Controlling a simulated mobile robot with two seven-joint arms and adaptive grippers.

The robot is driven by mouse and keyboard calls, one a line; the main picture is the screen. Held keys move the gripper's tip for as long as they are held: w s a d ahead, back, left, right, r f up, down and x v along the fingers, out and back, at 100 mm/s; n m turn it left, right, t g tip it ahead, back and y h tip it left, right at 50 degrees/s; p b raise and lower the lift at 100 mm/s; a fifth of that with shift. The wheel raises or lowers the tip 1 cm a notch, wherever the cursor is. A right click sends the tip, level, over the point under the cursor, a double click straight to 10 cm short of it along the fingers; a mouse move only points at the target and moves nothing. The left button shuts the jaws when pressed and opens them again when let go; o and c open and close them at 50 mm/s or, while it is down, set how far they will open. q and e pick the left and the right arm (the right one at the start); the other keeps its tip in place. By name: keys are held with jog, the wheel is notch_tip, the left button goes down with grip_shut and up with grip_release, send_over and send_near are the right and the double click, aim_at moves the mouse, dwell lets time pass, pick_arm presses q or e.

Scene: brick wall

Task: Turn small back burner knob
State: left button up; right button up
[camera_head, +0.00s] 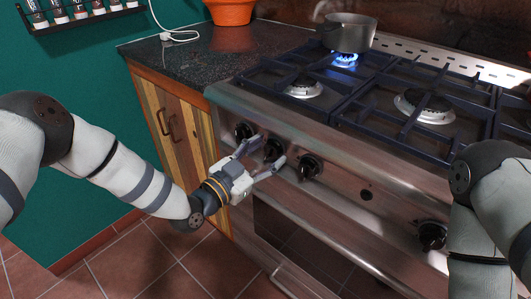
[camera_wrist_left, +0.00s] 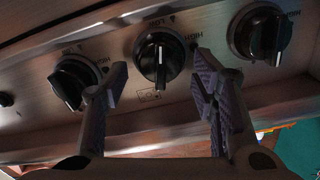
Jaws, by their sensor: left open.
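Black burner knobs line the steel front panel of the stove. The second knob from the left (camera_head: 273,149) lies between the fingers of my left gripper (camera_head: 269,151). The leftmost knob (camera_head: 244,131) and third knob (camera_head: 309,167) stand on either side. My right gripper is out of view. Which knob belongs to the small back burner is not clear.
A pot (camera_head: 349,33) stands over a lit back burner (camera_head: 345,59). Another knob (camera_head: 432,236) is farther right, near my right arm. The oven handle (camera_head: 292,282) lies below. A granite counter (camera_head: 180,62) and wooden cabinet (camera_head: 165,115) adjoin the stove's left side.

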pick_arm(q)
jog(key=c, duration=1.1)
